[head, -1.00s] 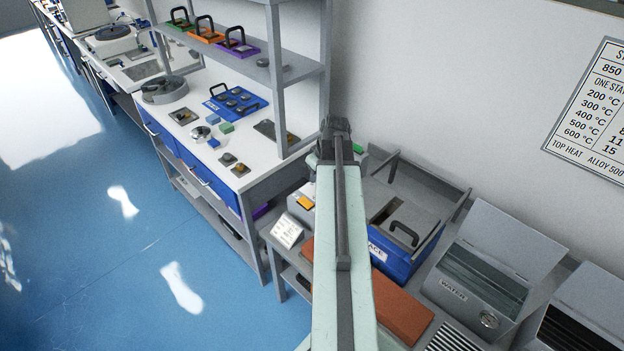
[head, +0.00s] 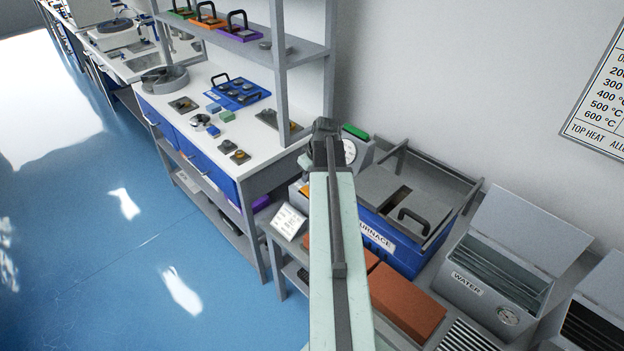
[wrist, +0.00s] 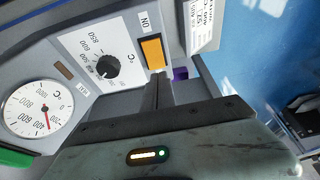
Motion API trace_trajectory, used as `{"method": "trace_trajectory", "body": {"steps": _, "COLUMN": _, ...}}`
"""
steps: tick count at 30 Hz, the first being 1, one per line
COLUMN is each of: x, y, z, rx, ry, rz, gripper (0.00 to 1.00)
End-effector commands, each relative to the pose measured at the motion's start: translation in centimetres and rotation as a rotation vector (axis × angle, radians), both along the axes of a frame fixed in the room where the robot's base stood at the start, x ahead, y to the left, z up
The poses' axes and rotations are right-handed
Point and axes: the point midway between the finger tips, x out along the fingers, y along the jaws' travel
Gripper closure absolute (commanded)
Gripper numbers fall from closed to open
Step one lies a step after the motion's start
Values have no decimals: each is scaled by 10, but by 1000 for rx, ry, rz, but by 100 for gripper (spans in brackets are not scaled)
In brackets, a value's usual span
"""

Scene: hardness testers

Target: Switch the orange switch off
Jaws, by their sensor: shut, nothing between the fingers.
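The orange switch (wrist: 153,53) shows in the wrist view on a grey control panel (wrist: 75,42), with an "ON" label (wrist: 145,20) at its upper edge. My gripper (wrist: 164,88) is shut and empty. Its fingertips are just below the switch in the picture; I cannot tell whether they touch it. In the head view the switch is largely hidden by my arm, and the gripper's fingers cannot be made out. The panel belongs beside the blue furnace (head: 400,258).
A black temperature knob (wrist: 107,67) and a round gauge (wrist: 38,107) share the panel. A white card (head: 289,221) stands in front. Orange bricks (head: 405,303) and a water tank (head: 490,280) are to the right. A workbench (head: 185,125) stands left.

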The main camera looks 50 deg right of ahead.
Motion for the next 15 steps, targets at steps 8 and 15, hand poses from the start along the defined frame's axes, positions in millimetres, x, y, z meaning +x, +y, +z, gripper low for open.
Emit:
{"method": "trace_trajectory", "body": {"steps": 8, "x": 6, "y": -1, "z": -46, "rx": -1, "ry": 0, "rz": -1, "gripper": 100}}
{"method": "trace_trajectory", "body": {"steps": 15, "x": 5, "y": -1, "z": -43, "rx": 0, "ry": 0, "rz": -2, "gripper": 100}}
